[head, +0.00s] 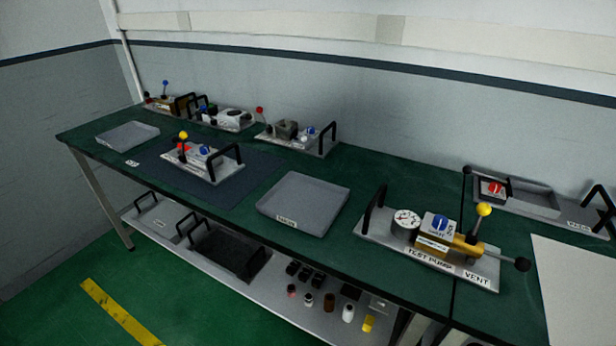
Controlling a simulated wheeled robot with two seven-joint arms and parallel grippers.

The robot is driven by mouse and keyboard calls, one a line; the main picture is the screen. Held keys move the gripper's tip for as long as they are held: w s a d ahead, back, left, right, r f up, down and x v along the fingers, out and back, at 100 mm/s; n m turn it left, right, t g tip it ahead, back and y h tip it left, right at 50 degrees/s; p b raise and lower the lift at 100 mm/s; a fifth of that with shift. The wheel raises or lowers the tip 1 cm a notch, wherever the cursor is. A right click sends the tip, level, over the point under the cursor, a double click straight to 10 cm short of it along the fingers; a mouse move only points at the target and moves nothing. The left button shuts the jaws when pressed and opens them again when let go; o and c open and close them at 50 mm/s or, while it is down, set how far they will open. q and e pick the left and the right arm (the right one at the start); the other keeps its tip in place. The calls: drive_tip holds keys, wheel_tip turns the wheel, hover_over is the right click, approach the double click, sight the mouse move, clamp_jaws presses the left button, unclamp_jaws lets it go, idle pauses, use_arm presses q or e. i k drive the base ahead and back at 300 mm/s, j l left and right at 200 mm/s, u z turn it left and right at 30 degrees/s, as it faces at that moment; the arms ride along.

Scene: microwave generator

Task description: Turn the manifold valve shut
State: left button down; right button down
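A test pump unit (393,234) labelled "TEST PUMP" and "VENT" stands at the right front of the green bench. It carries a round gauge (406,219), a blue knob (439,222), a yellow ball lever (484,210) standing up, and a black knob (522,264) at its right end. A plate unit (214,170) on the dark mat has a yellow ball lever (183,135), a red part and a blue knob (204,150). I cannot tell which part is the manifold valve; small labels are unreadable. Neither gripper is in view.
Several units with levers, including one with a red ball (259,110), line the back. Empty grey trays (335,207) and (104,138) lie on the bench. A tray with a red knob (495,188) stands back right. The lower shelf (227,283) holds trays and small parts.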

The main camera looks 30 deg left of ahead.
sight(204, 150)
drive_tip(key=u, duration=1.55)
drive_tip(key=i+j, duration=0.1)
drive_tip(key=z, duration=0.05)
